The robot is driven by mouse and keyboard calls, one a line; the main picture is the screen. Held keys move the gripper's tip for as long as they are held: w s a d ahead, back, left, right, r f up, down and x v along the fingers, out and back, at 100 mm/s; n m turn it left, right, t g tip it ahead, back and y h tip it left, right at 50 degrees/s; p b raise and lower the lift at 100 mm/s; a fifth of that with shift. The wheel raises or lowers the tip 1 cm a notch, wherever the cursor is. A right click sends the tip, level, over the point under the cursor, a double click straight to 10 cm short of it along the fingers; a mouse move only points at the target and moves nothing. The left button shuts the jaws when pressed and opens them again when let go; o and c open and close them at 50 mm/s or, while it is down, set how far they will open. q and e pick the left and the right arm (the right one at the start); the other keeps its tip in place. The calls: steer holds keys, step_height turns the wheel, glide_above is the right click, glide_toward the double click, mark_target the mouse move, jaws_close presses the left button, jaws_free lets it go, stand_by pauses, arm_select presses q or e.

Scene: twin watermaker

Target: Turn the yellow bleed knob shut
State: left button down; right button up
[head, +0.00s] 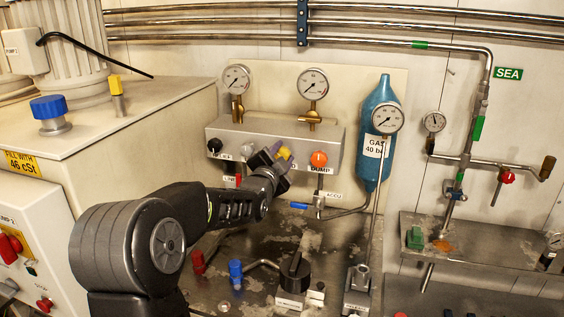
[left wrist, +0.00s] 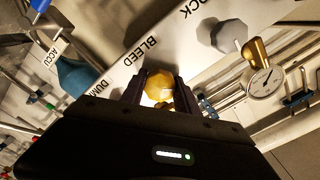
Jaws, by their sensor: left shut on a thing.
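The yellow bleed knob (head: 284,153) is on the front of the grey valve block (head: 228,133), between a black knob and an orange knob. My left gripper (head: 272,160) reaches up to it from the lower left and partly hides it in the head view. In the left wrist view the yellow bleed knob (left wrist: 159,84) sits between the two dark fingers of my left gripper (left wrist: 160,92), under the BLEED label (left wrist: 139,50). The fingers are shut on it. My right gripper is not in view.
The black knob (head: 214,145) and the orange knob (head: 319,159) flank the bleed knob on the block. Two gauges stand above it. A blue gas bottle (head: 378,150) stands to the right. Several fittings, including a blue valve (head: 236,272), rise from the worn bench below.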

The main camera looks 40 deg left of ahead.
arm_select(q)
steer(key=m+b, duration=0.1)
steer(key=m, duration=0.3)
steer(key=shift+f+m, duration=0.1)
steer(key=shift+m, duration=0.2)
steer(key=m, duration=0.2)
steer(key=shift+m+b, duration=0.3)
steer(key=shift+m, duration=1.6)
steer(key=c, duration=0.9)
jaws_free()
steer(key=shift+s, duration=0.1)
steer(key=v, duration=0.7)
steer(key=shift+s+d, duration=0.15)
steer(key=shift+s, duration=0.15)
